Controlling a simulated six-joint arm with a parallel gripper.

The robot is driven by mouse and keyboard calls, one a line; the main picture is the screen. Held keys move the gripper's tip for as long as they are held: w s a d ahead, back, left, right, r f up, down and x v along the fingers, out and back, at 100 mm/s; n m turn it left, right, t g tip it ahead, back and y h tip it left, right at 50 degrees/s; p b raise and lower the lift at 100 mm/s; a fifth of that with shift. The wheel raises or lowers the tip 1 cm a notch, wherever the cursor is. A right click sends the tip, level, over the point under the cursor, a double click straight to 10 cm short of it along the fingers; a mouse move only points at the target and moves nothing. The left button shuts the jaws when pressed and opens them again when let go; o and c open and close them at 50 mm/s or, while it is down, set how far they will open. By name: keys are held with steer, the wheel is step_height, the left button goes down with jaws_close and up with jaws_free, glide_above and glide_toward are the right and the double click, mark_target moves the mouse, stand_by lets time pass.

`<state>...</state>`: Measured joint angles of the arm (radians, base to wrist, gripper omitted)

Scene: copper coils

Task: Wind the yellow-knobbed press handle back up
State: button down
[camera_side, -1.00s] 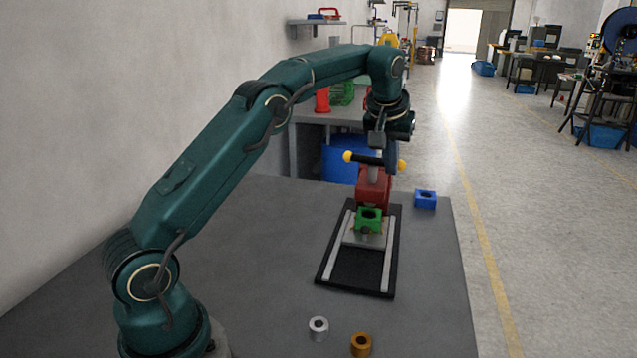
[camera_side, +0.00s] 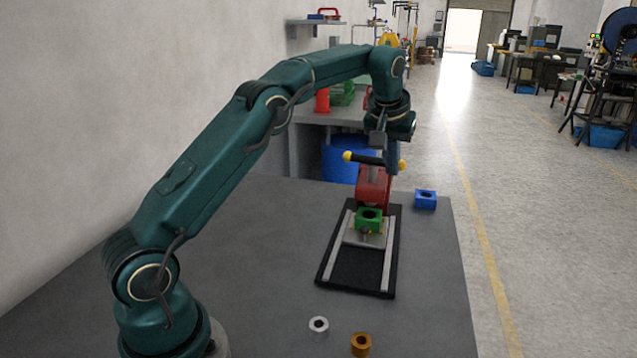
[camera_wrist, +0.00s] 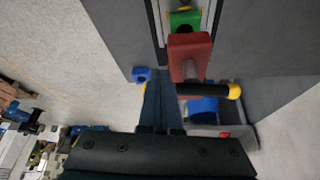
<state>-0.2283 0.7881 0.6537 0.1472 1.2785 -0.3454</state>
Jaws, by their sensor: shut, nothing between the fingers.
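The red press (camera_side: 373,187) stands at the back of a black base with pale rails. Its black handle bar (camera_side: 369,159) lies nearly level across the top, with a yellow knob (camera_side: 347,156) at the left end and another at the right. My gripper (camera_side: 391,170) is shut and empty, pointing down by the right end of the bar; I cannot tell whether it touches. In the wrist view my fingers (camera_wrist: 161,105) are together beside the bar (camera_wrist: 205,89), and one yellow knob (camera_wrist: 234,91) shows. A green block (camera_side: 369,219) sits in front of the press.
A blue block (camera_side: 425,199) stands right of the press near the table's edge. A silver ring (camera_side: 318,326) and a copper ring (camera_side: 361,343) lie at the front. The table left of the base is clear.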

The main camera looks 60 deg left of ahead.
steer(key=s+d+r+n+t+y, duration=0.1)
steer(key=s+d+r, duration=0.2)
steer(key=s+r, duration=0.15)
steer(key=s+d+r+t+y, duration=0.1)
steer(key=s+d+r, duration=0.25)
steer(key=r, duration=0.25)
steer(key=a+r+x, duration=0.1)
steer(key=x, duration=1.2)
steer(key=shift+w+a, duration=0.35)
steer(key=shift+w, duration=0.1)
stand_by(0.4)
steer(key=shift+w+a+f, duration=0.25)
steer(key=shift+w+a, duration=0.05)
steer(key=shift+w, duration=0.4)
